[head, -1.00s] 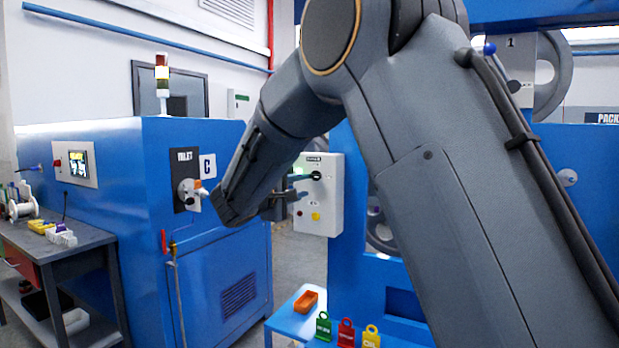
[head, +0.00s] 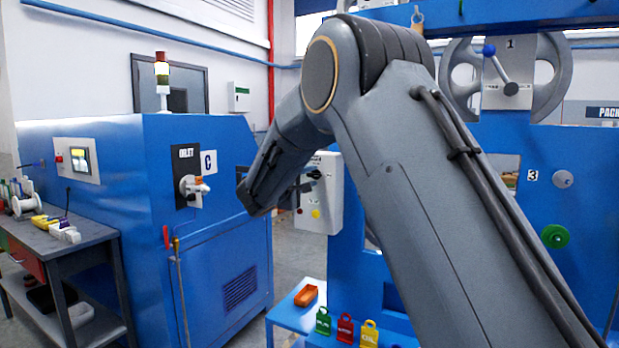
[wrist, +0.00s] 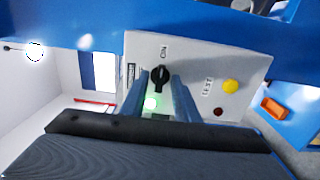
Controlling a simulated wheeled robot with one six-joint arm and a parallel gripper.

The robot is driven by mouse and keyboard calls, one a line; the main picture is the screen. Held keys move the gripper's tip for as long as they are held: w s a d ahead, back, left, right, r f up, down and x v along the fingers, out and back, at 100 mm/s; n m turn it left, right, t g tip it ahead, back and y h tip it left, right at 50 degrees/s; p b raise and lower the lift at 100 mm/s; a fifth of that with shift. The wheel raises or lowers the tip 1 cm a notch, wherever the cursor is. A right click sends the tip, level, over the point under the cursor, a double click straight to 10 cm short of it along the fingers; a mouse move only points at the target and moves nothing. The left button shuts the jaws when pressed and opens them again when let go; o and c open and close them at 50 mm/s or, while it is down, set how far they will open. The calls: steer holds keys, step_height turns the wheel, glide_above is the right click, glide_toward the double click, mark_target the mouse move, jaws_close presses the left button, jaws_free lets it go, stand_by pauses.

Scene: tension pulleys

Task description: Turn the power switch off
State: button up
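The power switch is a black rotary knob (wrist: 160,77) on a pale control box (wrist: 205,65), below an "ON" label in the wrist view. Its handle lies roughly in line with that label. A green lamp (wrist: 151,103) glows beside the knob. My gripper (wrist: 160,75) is open, with one finger on each side of the knob and visible gaps. I cannot tell whether the fingertips reach past its face. In the head view the box (head: 323,215) stands behind my forearm, and my gripper (head: 298,190) is small and partly hidden at its left edge.
The box also has a yellow button (wrist: 230,87) and a dark red one (wrist: 218,112). A blue machine (head: 225,250) stands left of the box. An orange tray (head: 306,295) and several coloured tags sit on a low blue bench below. Another blue machine (head: 550,190) fills the right.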

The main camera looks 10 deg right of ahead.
jaws_close()
steer(key=shift+f+n+b, duration=0.1)
steer(key=shift+n+b, duration=0.3)
steer(key=n+b, duration=0.3)
steer(key=n, duration=0.3)
steer(key=shift+n, duration=0.3)
steer(key=n, duration=0.5)
steer(key=n+p, duration=0.1)
steer(key=n, duration=0.4)
steer(key=shift+n, duration=0.4)
